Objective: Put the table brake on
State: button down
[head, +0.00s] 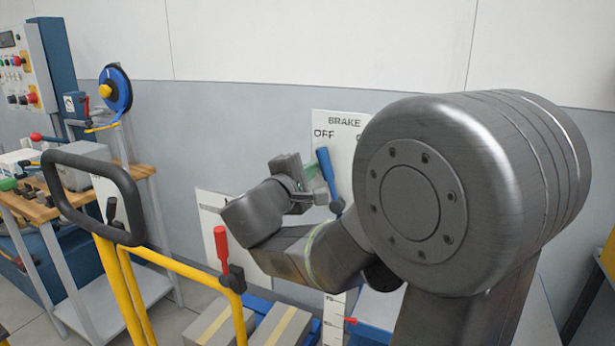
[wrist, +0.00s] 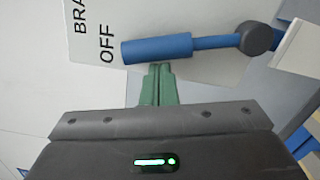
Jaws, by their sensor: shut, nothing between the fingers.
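The brake lever (head: 324,168) has a blue grip and rises from a dark pivot, leaning toward the word OFF on the white BRAKE plate (head: 345,121). The plate's right part is hidden behind my arm. In the wrist view the lever's blue grip (wrist: 157,48) runs across the picture beside the word OFF, with its dark pivot at the right. My gripper (head: 314,178) has green fingers, which are shut and empty. It is on the lever's left side. In the wrist view its fingertips (wrist: 160,67) are right at the grip; I cannot tell if they touch.
A red-handled lever (head: 221,250) stands on a yellow frame in front. A yellow cart with a black handle (head: 95,160) is at the left, before a workbench. Boxes (head: 281,326) lie low in front. A blue reel (head: 116,90) stands behind the cart.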

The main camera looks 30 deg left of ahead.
jog(key=d+m+b, duration=0.1)
jog(key=b, duration=0.2)
jog(key=d+m+b, duration=0.1)
jog(key=m+b, duration=0.1)
jog(key=b, duration=0.1)
jog(key=shift+w+d+r+b, duration=0.1)
jog(key=shift+d+r+b, duration=0.05)
jog(key=shift+d+b, duration=0.25)
jog(key=d+m+b, duration=0.1)
jog(key=b, duration=0.1)
jog(key=d+m+b, duration=0.1)
jog(key=m+b, duration=0.1)
jog(key=b, duration=0.1)
jog(key=d+r+m+b, duration=0.1)
jog(key=d+m+b, duration=0.1)
jog(key=b, duration=0.1)
jog(key=shift+w+d, duration=0.1)
jog(key=shift+w, duration=0.15)
jog(key=shift+r, duration=0.1)
